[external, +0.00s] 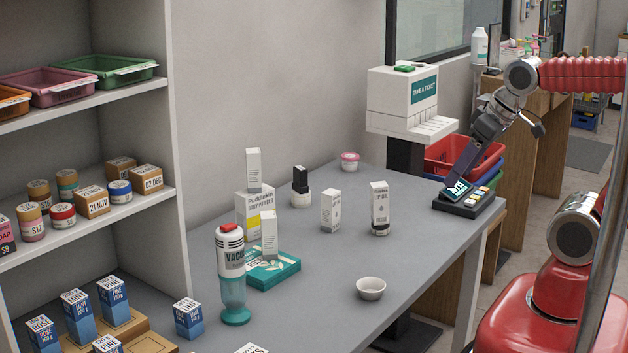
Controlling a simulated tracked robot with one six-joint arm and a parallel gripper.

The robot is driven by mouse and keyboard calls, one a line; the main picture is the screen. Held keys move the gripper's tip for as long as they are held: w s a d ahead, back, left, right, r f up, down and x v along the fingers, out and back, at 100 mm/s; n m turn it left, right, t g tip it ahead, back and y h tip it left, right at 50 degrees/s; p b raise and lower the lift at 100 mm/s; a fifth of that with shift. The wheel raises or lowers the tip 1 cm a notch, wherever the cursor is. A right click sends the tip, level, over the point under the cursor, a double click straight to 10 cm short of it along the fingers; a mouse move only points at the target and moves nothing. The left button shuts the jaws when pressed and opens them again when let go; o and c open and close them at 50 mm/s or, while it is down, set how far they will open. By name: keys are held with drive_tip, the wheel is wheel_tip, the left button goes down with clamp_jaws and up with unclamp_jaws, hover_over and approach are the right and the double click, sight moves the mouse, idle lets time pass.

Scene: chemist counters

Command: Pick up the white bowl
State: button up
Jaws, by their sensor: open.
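The white bowl (371,289) is small and round. It stands upright on the grey counter (330,265), near its front edge, and looks empty. My gripper (466,172) is at the far right end of the counter, pointing down just above or in front of a dark device with a teal display (458,190). It is open, well behind and to the right of the bowl and apart from it. The fingertips are small and dark against the device, and I cannot tell whether they touch it.
A boxed lip oil (379,205) and a white box (331,210) stand behind the bowl. A white and teal vacuum bottle (231,275) stands left of it. A ticket dispenser (400,100) rises at the back. The counter around the bowl is clear.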

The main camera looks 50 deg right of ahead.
drive_tip(key=shift+o, duration=1.3)
